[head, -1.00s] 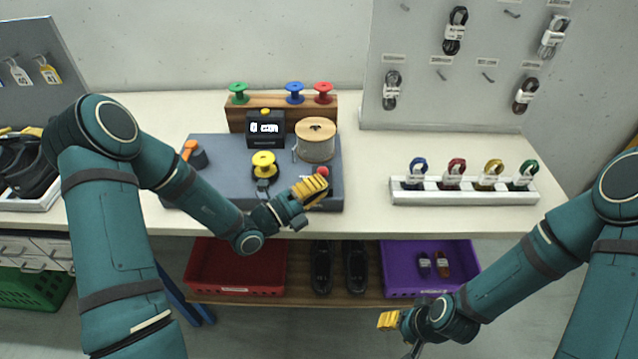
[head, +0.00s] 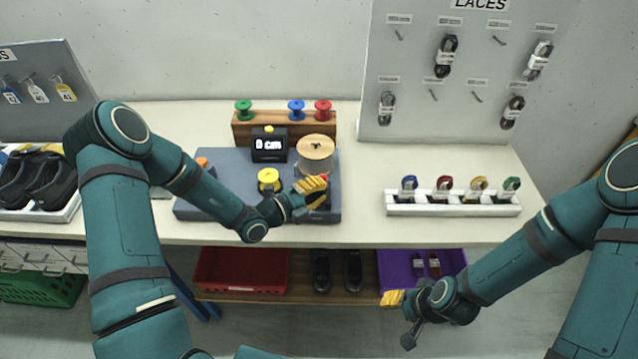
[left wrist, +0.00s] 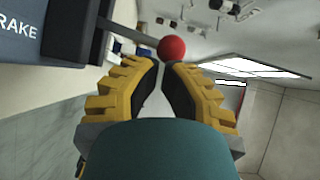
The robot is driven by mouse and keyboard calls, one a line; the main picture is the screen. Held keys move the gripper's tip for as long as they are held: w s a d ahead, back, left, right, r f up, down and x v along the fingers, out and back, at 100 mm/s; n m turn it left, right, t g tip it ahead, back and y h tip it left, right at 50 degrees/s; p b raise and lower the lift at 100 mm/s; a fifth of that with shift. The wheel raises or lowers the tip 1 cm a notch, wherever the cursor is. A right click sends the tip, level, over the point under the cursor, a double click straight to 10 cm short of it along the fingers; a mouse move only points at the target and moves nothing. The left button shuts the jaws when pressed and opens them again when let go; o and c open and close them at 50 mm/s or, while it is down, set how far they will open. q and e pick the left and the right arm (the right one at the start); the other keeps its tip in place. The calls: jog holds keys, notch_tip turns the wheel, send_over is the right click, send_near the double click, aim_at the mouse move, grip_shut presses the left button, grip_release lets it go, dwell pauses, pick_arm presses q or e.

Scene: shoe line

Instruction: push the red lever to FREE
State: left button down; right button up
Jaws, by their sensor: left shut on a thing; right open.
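The red lever's round knob (left wrist: 172,47) shows in the left wrist view at the tips of my left gripper (left wrist: 162,64), on a dark shaft that runs to a dark box. Part of a label ending in "RAKE" shows beside it. In the head view my left gripper (head: 314,186) is at the right end of the grey machine base (head: 222,165), shut on the red lever and mostly covering it. No FREE mark is readable. My right gripper (head: 392,299) is open and empty, low in front of the table.
On the base stand a yellow spool (head: 269,179), a large cord reel (head: 316,150) and a display (head: 269,146) reading 0 cm. A wooden rack (head: 240,130) with coloured spools is behind. A white lace tray (head: 450,211) is right; clear tabletop lies between.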

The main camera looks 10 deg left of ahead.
pick_arm(q)
jog(key=shift+n+g, duration=0.3)
jog(key=shift+n, duration=0.1)
jog(key=shift+w+a+r+p, duration=0.2)
jog(key=shift+w+p, duration=0.4)
jog(key=shift+w, duration=0.25)
jog(key=shift+w+a+r+p, duration=0.15)
jog(key=shift+w+a+p, duration=0.05)
jog(key=shift+w+p, duration=0.55)
jog(key=shift+w+a+r+p, duration=0.2)
jog(key=shift+w+p, duration=0.3)
jog(key=shift+w, duration=0.45)
pick_arm(e)
jog(key=shift+s+d+r, duration=0.1)
jog(key=shift+r, duration=2.45)
pick_arm(q)
jog(key=shift+w, duration=0.1)
pick_arm(e)
jog(key=shift+r, duration=0.1)
